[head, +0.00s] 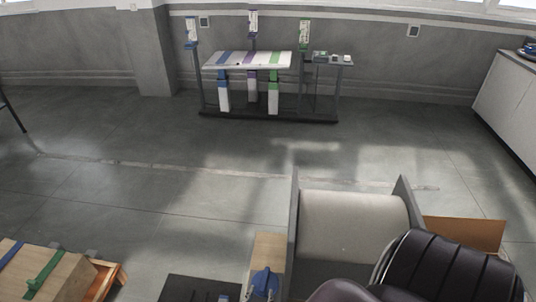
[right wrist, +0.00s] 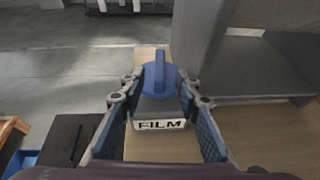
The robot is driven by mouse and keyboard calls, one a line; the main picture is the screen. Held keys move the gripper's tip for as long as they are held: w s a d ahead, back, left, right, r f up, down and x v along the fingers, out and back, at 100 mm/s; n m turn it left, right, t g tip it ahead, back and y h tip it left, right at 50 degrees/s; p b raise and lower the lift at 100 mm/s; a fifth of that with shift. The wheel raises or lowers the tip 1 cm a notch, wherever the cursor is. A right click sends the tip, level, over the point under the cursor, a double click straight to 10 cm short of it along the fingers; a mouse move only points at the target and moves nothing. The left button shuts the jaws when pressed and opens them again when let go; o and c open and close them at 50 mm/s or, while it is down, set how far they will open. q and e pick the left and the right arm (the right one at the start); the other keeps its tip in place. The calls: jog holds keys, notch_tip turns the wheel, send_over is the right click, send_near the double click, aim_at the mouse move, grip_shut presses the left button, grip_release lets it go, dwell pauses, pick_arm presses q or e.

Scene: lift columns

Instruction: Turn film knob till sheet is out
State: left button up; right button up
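The film roll (head: 352,225) is a wide pale cylinder between two grey side plates in the lower right of the head view. The film knob (right wrist: 159,80) is a blue disc with a raised, upright grip bar; it also shows at the bottom of the head view (head: 265,281). A "FILM" label (right wrist: 160,125) sits on the near side of the knob. My right gripper (right wrist: 160,88) is open, with one finger on each side of the knob and visible room beside the grip bar. Whether the fingertips touch the disc I cannot tell. No loose sheet is visible. My left gripper is out of view.
A wooden box with blue and green straps (head: 45,275) is at the lower left. A dark panel (head: 200,289) lies left of the knob. A rack with a striped board (head: 247,59) stands by the far wall. The floor between is clear.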

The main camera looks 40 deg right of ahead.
aim_at(264, 281)
jog(key=shift+w+d, duration=0.25)
jog(key=shift+d, duration=0.1)
jog(key=p+x, duration=0.1)
jog(key=x, duration=0.4)
jog(key=shift+w+d+f, duration=0.15)
jog(key=shift+d, duration=0.05)
jog(key=shift+w+d+f, duration=0.15)
jog(key=shift+w+d, duration=0.05)
jog(key=shift+d, duration=0.05)
jog(key=shift+d+f, duration=0.1)
jog(key=shift+d, duration=0.05)
jog(key=c, duration=0.8)
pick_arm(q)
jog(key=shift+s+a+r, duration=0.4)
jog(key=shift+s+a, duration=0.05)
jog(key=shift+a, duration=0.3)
pick_arm(e)
grip_shut()
